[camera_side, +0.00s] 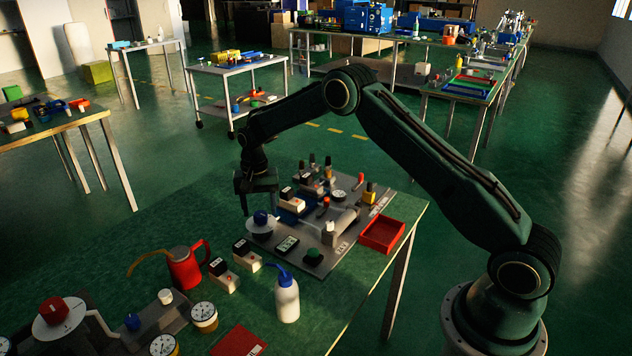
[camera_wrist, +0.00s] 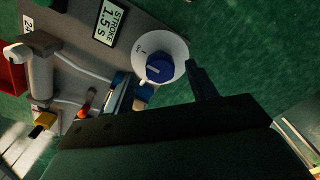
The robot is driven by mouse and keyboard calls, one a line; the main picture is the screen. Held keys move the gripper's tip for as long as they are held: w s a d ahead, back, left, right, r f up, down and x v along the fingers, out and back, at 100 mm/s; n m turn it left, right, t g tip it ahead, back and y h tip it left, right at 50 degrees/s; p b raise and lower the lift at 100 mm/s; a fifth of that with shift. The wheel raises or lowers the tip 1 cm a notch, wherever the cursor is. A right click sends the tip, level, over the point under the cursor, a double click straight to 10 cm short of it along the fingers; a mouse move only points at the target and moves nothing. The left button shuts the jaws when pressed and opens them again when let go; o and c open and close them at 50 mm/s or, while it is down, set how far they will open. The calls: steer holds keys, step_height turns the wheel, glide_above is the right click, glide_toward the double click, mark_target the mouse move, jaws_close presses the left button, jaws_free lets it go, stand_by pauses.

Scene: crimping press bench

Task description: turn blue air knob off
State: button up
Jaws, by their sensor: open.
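The blue air knob (camera_side: 261,217) sits on a round white dial plate at the left corner of the grey press panel. In the wrist view the blue knob (camera_wrist: 160,68) shows from above with a pale mark on its top. Small dark lettering is on the dial (camera_wrist: 170,42), too small to read surely. My gripper (camera_side: 258,203) is open, pointing down just above the knob. In the wrist view one dark finger (camera_wrist: 200,82) is right of the knob, over the dial's edge. The other finger is hard to make out. I see no contact with the knob.
The panel also holds a stroke display (camera_wrist: 110,22), a green button (camera_side: 313,254), a press cylinder and several small levers close behind my gripper. A red tray (camera_side: 382,235) is at the right. A white bottle (camera_side: 287,298) and red can (camera_side: 185,267) stand in front.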

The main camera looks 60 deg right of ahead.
mark_target(260, 214)
step_height(260, 214, up, 12)
steer(key=shift+r, duration=0.25)
stand_by(0.3)
